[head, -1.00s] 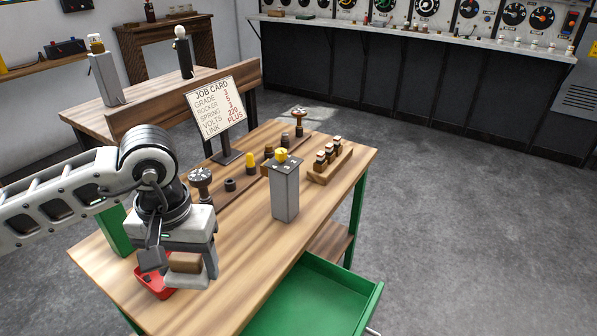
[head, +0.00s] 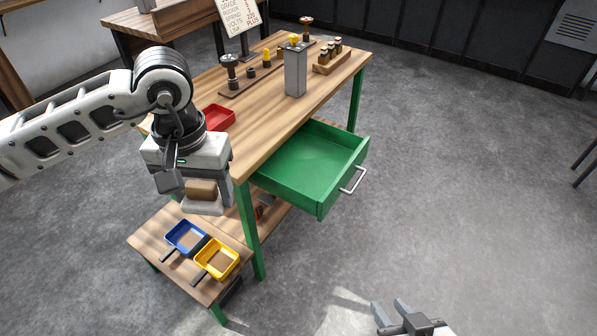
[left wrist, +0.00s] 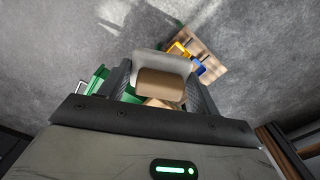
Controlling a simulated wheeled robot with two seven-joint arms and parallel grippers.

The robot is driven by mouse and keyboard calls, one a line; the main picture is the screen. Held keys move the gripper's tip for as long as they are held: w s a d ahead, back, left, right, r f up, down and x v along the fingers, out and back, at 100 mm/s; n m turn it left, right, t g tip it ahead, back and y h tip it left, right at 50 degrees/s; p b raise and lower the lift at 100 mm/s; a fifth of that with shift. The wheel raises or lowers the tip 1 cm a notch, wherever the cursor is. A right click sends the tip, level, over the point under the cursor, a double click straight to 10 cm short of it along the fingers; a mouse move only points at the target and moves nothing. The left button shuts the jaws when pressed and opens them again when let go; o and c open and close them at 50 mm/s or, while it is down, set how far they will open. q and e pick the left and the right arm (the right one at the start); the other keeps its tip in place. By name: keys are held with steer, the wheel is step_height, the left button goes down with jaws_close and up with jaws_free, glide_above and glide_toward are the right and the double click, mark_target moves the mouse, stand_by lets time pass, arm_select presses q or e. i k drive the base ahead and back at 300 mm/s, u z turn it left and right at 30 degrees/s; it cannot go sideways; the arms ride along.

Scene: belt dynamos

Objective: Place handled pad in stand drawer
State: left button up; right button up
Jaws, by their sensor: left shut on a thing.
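My left gripper (head: 203,196) is shut on the handled pad, a brown block (head: 201,189) with a pale grey part at its far side. The pad also shows between the fingers in the left wrist view (left wrist: 161,86). The gripper is raised, and in the head view appears left of the stand's front corner. The stand drawer (head: 318,198) is green, pulled out and looks empty, to the right of the gripper. The stand is a wooden-topped table (head: 262,128) with green legs. My right gripper (head: 391,308) is empty at the bottom right, its fingers apart.
A red tray (head: 217,117) lies on the tabletop near the left arm. A grey post (head: 295,72) and a wooden rack (head: 330,66) stand farther back. A low bench (head: 150,240) holds blue (head: 170,246) and yellow (head: 232,268) trays. The floor right of the drawer is clear.

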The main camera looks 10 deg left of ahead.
mark_target(307, 167)
steer(key=z, duration=1.7)
steer(key=i, duration=1.45)
steer(key=u, duration=2.15)
steer(key=i, duration=0.45)
